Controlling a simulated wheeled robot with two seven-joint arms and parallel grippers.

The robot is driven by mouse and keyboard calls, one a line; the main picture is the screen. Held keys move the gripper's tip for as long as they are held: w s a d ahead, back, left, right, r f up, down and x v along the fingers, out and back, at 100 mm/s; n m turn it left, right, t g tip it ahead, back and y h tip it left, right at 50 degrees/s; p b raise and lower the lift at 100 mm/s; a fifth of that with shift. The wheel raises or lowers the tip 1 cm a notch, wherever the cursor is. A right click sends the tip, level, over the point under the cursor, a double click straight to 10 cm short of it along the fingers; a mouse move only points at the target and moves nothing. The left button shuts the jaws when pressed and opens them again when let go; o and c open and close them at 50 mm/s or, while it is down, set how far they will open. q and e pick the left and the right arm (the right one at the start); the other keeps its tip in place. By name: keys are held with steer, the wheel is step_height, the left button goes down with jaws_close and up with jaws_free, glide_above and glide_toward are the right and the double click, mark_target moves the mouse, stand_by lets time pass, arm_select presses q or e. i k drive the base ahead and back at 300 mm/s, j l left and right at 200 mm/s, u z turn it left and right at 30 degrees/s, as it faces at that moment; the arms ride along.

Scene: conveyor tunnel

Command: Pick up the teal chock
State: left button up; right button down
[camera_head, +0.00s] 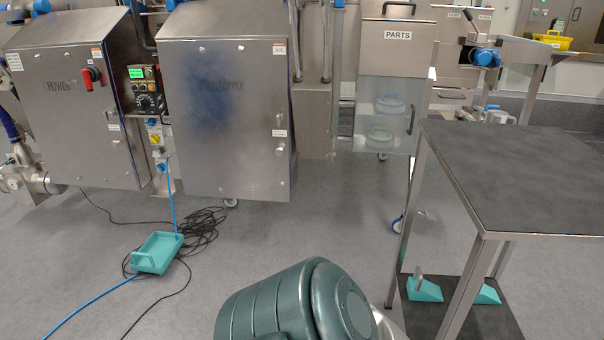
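A teal wedge-shaped chock (424,290) with a small grey upright piece on it lies on the dark lower shelf of the table at the right. A second teal wedge (487,295) lies on the same shelf further right, partly hidden behind a table leg. A teal tray-like piece (157,253) with raised sides lies on the floor at the left, among cables. Neither my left gripper nor my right gripper is in view.
The dark-topped metal table (520,165) stands at the right; its legs frame the lower shelf (480,323). Black and blue cables (200,228) lie on the floor. Steel cabinets (225,115) and a PARTS cabinet (397,60) line the back. Central floor is clear.

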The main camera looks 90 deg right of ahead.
mark_target(418, 288)
steer(key=z, duration=3.7)
